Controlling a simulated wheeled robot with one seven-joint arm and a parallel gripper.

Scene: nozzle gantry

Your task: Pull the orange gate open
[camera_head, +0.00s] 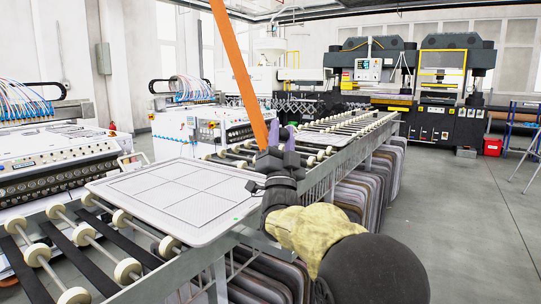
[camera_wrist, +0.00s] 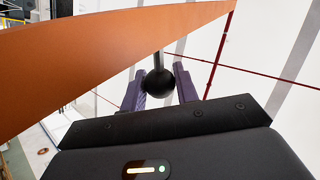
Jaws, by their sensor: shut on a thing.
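The orange gate (camera_head: 240,75) shows in the head view as a long, thin orange bar, slanting from the top edge down to my gripper (camera_head: 284,136) above the roller conveyor. In the wrist view the gate (camera_wrist: 90,62) crosses the upper left as a broad orange band. A black ball knob (camera_wrist: 160,83) on a short stem stands out from it. My gripper's purple fingers (camera_wrist: 159,77) are on either side of this knob, and the gripper is shut on it. In the head view the knob is hidden by my gripper and wrist.
A white tray (camera_head: 175,190) with a grid lies on the rollers, left of my arm. The conveyor rail (camera_head: 318,178) runs beside my arm, with stacked grey panels (camera_head: 345,195) below. White machines stand at the left. The floor at the right (camera_head: 470,220) is clear.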

